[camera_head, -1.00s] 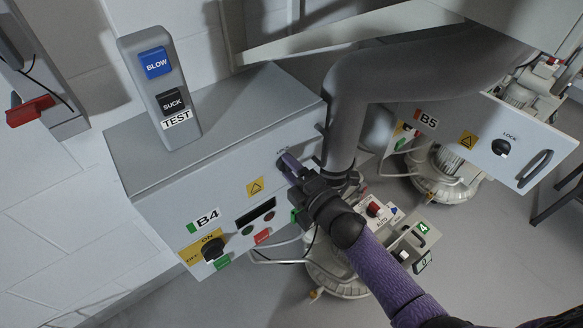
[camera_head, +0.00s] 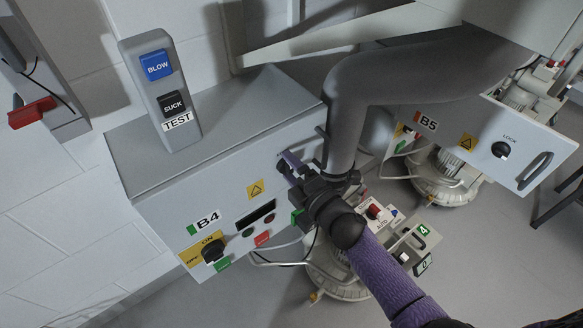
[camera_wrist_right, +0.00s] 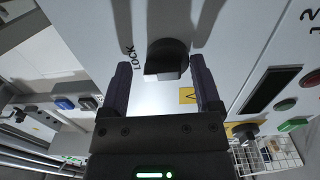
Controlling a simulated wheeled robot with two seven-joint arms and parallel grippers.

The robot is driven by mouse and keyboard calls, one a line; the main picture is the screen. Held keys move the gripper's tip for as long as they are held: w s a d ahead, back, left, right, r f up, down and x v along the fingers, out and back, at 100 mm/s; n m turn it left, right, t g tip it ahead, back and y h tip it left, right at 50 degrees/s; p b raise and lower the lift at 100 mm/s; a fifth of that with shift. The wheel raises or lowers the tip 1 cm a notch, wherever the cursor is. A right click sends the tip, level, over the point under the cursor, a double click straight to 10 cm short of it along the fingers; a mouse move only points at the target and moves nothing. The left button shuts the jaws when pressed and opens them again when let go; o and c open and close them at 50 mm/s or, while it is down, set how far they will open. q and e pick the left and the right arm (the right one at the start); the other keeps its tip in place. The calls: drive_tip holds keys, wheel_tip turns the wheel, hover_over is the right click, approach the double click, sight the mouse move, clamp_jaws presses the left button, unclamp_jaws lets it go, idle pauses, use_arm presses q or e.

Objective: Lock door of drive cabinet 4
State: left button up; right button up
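Drive cabinet B4 (camera_head: 228,185) is a grey box with its front door panel closed in the head view. Its dark lock knob (camera_wrist_right: 166,56), beside the word LOCK, shows in the right wrist view near the top middle. My right gripper (camera_wrist_right: 160,72) is open, its two purple fingers on either side of the knob. Whether the fingers touch the knob I cannot tell. In the head view my right gripper (camera_head: 287,162) is at the door's upper right, and it hides most of the knob. My left gripper is not in view.
A TEST box (camera_head: 160,95) with BLOW and SUCK buttons stands on the cabinet. The B4 door carries an ON/OFF switch (camera_head: 213,252) and small buttons. Cabinet B5 (camera_head: 480,140) is at the right. A thick grey pipe (camera_head: 345,110) passes close beside my right gripper.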

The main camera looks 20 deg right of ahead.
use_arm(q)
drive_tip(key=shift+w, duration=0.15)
use_arm(e)
drive_tip(key=shift+s, duration=0.3)
use_arm(q)
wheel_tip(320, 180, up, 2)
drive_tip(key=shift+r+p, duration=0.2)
drive_tip(key=shift+p, duration=1)
use_arm(e)
drive_tip(key=v, duration=0.9)
drive_tip(key=shift+s, duration=0.15)
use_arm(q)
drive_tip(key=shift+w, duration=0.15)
use_arm(e)
drive_tip(key=shift+d, duration=0.1)
